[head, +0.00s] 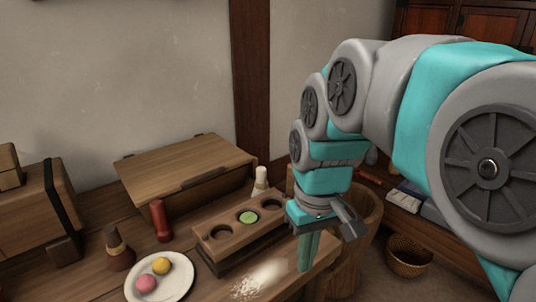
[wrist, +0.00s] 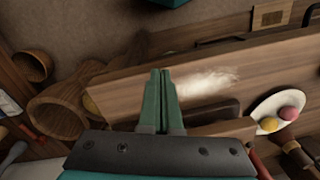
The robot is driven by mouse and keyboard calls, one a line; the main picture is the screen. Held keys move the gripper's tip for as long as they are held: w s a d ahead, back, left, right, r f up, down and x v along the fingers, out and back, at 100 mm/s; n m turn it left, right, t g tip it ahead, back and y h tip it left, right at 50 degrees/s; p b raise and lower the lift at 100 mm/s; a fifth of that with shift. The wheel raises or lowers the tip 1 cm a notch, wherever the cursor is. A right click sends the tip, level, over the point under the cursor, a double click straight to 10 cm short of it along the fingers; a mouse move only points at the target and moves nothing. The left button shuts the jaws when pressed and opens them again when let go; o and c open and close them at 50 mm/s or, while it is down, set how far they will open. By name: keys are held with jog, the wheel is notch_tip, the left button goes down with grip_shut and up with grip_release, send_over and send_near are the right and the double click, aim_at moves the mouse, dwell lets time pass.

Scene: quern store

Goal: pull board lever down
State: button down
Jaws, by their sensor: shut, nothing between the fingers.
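My gripper (head: 306,262) is shut and empty, its teal fingers pointing down near the right end of the wooden table, just right of a wooden board with round wells (head: 212,249). One well holds a green round piece (head: 248,217). In the wrist view the closed fingers (wrist: 160,75) lie in front of the table top, beside white powder. I cannot tell which part is the board lever; no lever is clearly recognisable in either view. Part of the wells board is hidden behind my gripper in the wrist view.
A white plate (head: 135,291) holds a yellow and a pink ball. A red cylinder (head: 161,221), a wooden box (head: 185,165) and a pale-topped peg (head: 261,180) stand on the table (head: 90,279). White powder (head: 262,278) lies near its front. A basket (head: 409,257) is on the floor at right.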

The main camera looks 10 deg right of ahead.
aim_at(292, 185)
jog(key=w+r+n+t+y+b, duration=0.1)
jog(key=w+r+n+t+b, duration=0.1)
jog(key=w+r, duration=1.6)
jog(key=shift+w+d+r+n+t, duration=0.2)
jog(key=shift+w+r+n+t, duration=0.1)
jog(key=shift+w+n+t, duration=0.5)
jog(key=shift+s, duration=0.2)
notch_tip(292, 185, down, 10)
jog(key=shift+s+d+r+p, duration=0.2)
jog(key=shift+s+r+p, duration=0.05)
jog(key=shift+s+p, duration=0.1)
